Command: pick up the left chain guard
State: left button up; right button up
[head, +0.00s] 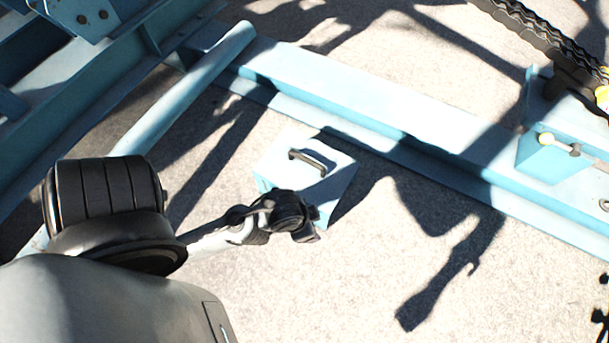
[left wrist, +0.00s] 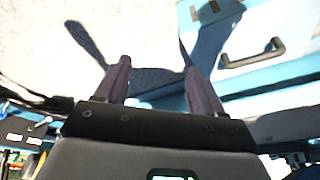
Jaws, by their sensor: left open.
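The chain guard appears to be the light blue box-like cover (head: 330,182) with a black bar handle (head: 308,160) on top, on the pale ground in the middle of the head view. My left gripper (head: 306,234) is at the near side of the cover and hides part of its near edge. In the left wrist view the gripper (left wrist: 158,72) is open with nothing between its fingers. The black handle (left wrist: 254,58) lies to the right of the fingers there, on the pale blue cover (left wrist: 272,80). My right gripper is not in view.
A long blue steel beam (head: 400,105) runs behind the cover. A blue tube (head: 190,85) and a blue frame stand at the left. A black chain (head: 535,32) and a blue bracket (head: 545,150) are at the right.

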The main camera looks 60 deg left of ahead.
pick_arm(q)
jog(key=shift+s+a, duration=0.15)
jog(key=shift+s, duration=0.05)
jog(key=shift+c, duration=0.2)
jog(key=shift+w, duration=0.15)
jog(key=c, duration=0.3)
